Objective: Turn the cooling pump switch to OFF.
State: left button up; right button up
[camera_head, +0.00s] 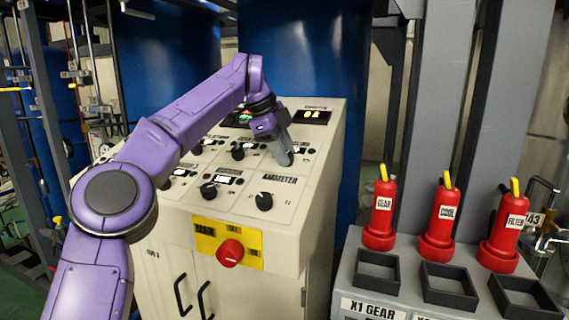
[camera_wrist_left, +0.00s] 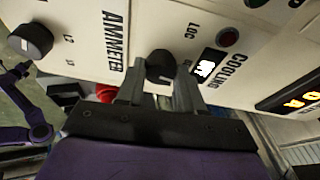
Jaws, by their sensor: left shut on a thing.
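The control panel (camera_head: 225,225) is a cream console with a sloped top holding several black rotary knobs and labels. My left gripper (camera_head: 289,158) reaches down on the panel's upper right part and hides the knob beneath it. In the left wrist view, my left gripper (camera_wrist_left: 158,92) is shut on a black knob, the cooling pump switch (camera_wrist_left: 160,64), one finger on either side. The label beside it reads COOLING (camera_wrist_left: 225,72), with LOC near it. Which way the switch points is hard to tell. My right gripper is not in view.
The ammeter knob (camera_head: 264,201) is just in front of the gripper and also shows in the left wrist view (camera_wrist_left: 31,40). A red emergency knob (camera_head: 230,253) sits on a yellow plate on the panel's front. Red labelled bottles (camera_head: 380,215) stand on a grey stand at right.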

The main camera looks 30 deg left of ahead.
pick_arm(q)
jog(key=shift+f+n+b, duration=0.35)
jog(key=shift+n+b, duration=0.45)
jog(key=shift+n, duration=0.1)
jog(key=o, duration=1)
jog(key=shift+a, duration=0.1)
jog(key=shift+o, duration=0.2)
jog(key=shift+a+t, duration=0.15)
jog(key=shift+t, duration=0.15)
jog(key=p+v, duration=0.4)
jog(key=v, duration=0.6)
jog(key=shift+r, duration=0.3)
jog(key=shift+s, duration=0.1)
